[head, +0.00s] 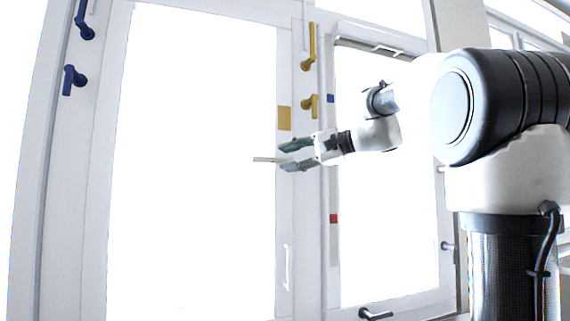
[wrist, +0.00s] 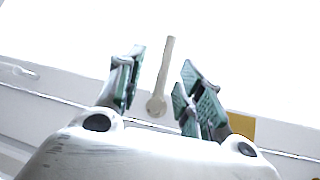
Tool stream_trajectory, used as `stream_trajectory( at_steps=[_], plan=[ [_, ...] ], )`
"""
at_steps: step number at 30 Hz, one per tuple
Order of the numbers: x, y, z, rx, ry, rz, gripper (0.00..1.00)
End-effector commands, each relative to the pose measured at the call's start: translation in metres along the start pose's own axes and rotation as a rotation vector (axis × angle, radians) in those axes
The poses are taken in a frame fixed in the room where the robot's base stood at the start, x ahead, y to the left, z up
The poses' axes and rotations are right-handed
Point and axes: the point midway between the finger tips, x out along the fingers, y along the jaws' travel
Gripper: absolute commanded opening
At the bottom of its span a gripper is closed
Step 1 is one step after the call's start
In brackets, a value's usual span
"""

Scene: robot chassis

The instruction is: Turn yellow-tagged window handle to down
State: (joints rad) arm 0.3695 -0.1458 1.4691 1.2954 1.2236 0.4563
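The yellow tag (head: 284,118) is a square on the white window frame, and it also shows in the wrist view (wrist: 241,130). Below the tag in the head view, a pale handle (head: 264,159) sticks out to the left, about level. In the wrist view the pale handle (wrist: 166,70) and its round base (wrist: 156,106) lie between my fingers. My gripper (head: 283,156) is open with one finger above and one below the handle. In the wrist view my gripper (wrist: 163,62) shows a gap on both sides of it. The handle's base is hidden in the head view.
Two yellow handles (head: 309,48) (head: 310,104) and two blue handles (head: 84,22) (head: 72,79) are on the frame higher up. A blue tag (head: 330,98) and a red tag (head: 333,218) are to the right. A white handle (head: 287,267) hangs lower down.

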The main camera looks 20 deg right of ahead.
Motion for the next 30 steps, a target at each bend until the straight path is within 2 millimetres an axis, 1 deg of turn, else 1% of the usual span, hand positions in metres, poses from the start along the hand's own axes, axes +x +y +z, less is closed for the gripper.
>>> stream_trajectory(
  at_steps=[2,5,12,15,20,27,29,30],
  plan=[
    [0.003,-0.008,-0.001,0.007,-0.007,-0.019,0.37],
    [0.015,-0.009,-0.001,0.010,-0.011,-0.023,0.37],
    [0.056,-0.009,0.000,0.010,-0.011,-0.020,0.37],
    [0.068,-0.010,0.000,0.008,-0.010,-0.021,0.37],
    [0.078,-0.010,-0.001,0.008,-0.008,-0.020,0.37],
    [0.078,-0.010,-0.001,0.008,-0.006,-0.021,0.37],
    [0.078,-0.010,-0.001,0.008,-0.007,-0.021,0.26],
    [0.078,-0.010,-0.001,0.008,-0.007,-0.021,0.19]
  ],
)
